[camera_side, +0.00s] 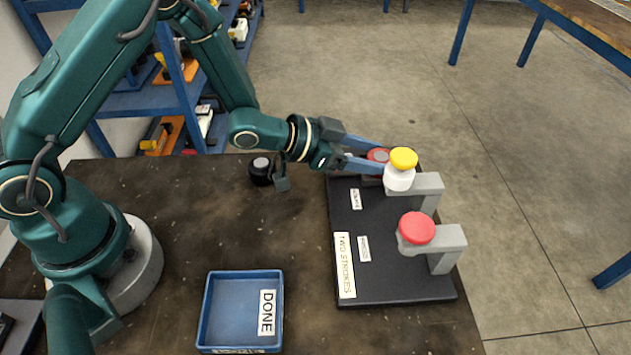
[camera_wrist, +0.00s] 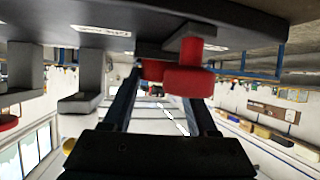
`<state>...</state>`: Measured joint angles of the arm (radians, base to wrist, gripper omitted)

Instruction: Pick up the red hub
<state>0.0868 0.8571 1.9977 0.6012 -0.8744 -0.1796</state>
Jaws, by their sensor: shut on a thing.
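The red hub (camera_side: 377,155) is at the far end of the black board (camera_side: 385,275), partly hidden by my fingers and by a white bottle-like piece with a yellow top (camera_side: 401,170). My gripper (camera_side: 380,159) reaches in from the left, its fingers shut on the red hub. In the wrist view the hub (camera_wrist: 188,82) shows at the fingertips, against a grey block under the board's tilted image. I cannot tell whether the hub is clear of its seat.
A grey stand with a red disc on top (camera_side: 417,228) is on the board's near part. A blue tray marked DONE (camera_side: 230,305) sits empty at the front. A small black round object (camera_side: 261,170) is on the table. Bare table lies between tray and board.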

